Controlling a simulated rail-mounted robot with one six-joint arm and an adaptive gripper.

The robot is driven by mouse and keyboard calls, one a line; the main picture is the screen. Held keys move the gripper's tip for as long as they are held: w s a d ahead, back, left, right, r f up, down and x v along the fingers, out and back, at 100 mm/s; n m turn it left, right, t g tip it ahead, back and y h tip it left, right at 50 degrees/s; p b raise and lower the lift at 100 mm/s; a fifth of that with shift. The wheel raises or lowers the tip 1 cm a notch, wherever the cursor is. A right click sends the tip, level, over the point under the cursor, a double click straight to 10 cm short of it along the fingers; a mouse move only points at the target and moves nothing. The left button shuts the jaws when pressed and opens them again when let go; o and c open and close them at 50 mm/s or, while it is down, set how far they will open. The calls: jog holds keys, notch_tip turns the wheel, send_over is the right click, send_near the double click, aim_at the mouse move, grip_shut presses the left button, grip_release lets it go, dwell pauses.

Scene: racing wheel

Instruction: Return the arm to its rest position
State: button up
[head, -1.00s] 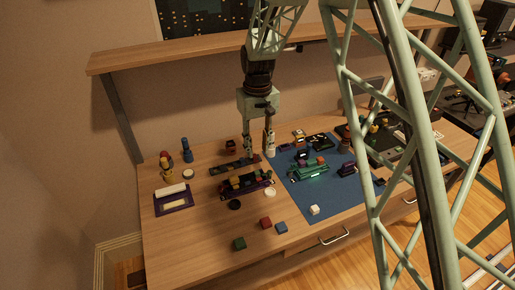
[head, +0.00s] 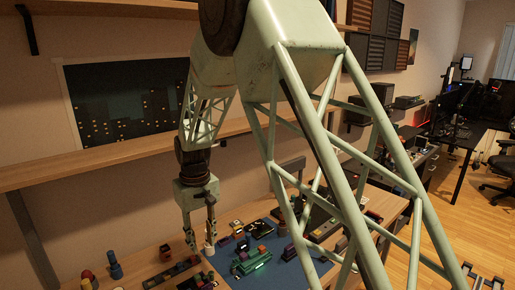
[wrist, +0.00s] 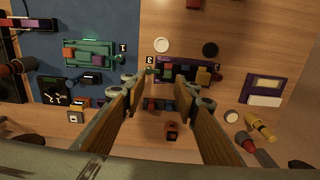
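My gripper (head: 199,245) hangs fingers-down over the wooden table in the head view, at the end of my pale green arm. In the wrist view my gripper (wrist: 163,82) has its two fingers spread apart, with nothing held between them. Below and between the fingers is a dark narrow tray (wrist: 156,104). Just beyond it is a dark tray marked 3 (wrist: 185,74) holding small coloured blocks. The large arm links hide part of the table in the head view.
A green tray marked 1 (wrist: 92,52) lies on a blue mat (head: 268,277). A purple tray (wrist: 283,92) and a dark red block (wrist: 172,131) lie on the table (wrist: 190,155). A shelf (head: 100,161) runs along the wall behind my arm.

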jog(key=s+d+r+m+t+b, duration=0.1)
jog(key=s+d+r+m, duration=0.1)
jog(key=s+d+r, duration=0.75)
jog(key=s+d+r+m+t+b, duration=0.1)
jog(key=s+d+r, duration=0.3)
jog(key=d+r, duration=0.9)
jog(key=s+d+m, duration=0.1)
jog(key=s+d, duration=0.4)
jog(key=s, duration=0.5)
jog(key=s+d+m+t+b, duration=0.1)
jog(key=s+d+m, duration=0.1)
jog(key=s+d, duration=0.4)
jog(key=s+d+r+m, duration=0.1)
jog(key=s+d, duration=0.5)
jog(key=s, duration=0.8)
jog(key=shift+d+m+t+b, duration=0.25)
jog(key=shift+m+t+b, duration=0.05)
jog(key=shift+t+b, duration=0.1)
jog(key=shift+r, duration=0.1)
